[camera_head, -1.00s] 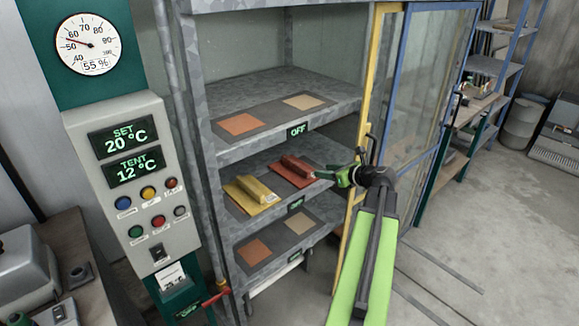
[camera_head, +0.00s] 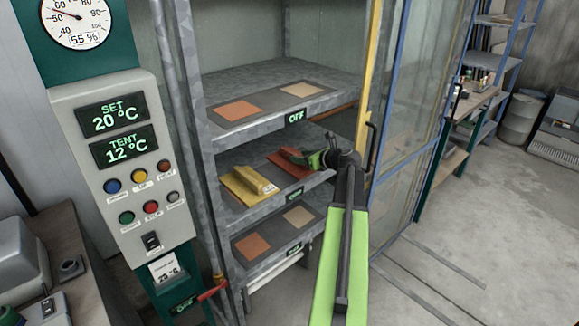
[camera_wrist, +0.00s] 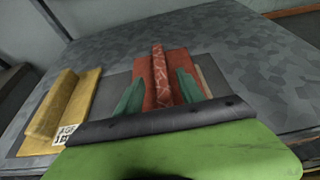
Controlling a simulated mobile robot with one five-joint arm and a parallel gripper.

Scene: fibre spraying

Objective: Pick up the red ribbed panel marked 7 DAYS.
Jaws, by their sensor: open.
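The red ribbed panel (camera_head: 290,163) lies on the middle shelf, with my gripper (camera_head: 308,157) over its right part in the head view. In the wrist view the red panel (camera_wrist: 161,84) lies straight ahead, its raised rib running between the two green fingers of my gripper (camera_wrist: 159,92). The fingers are open, one on each side of the rib and apart from it. I cannot tell their height over the panel. No 7 DAYS marking is readable, and the near end of the panel is hidden behind the gripper.
A yellow ribbed panel (camera_head: 245,187) with a white label lies to the left; it also shows in the wrist view (camera_wrist: 65,108). The shelf above (camera_head: 330,97) and the yellow door post (camera_head: 369,75) are close to my arm. A control panel (camera_head: 127,160) stands at left.

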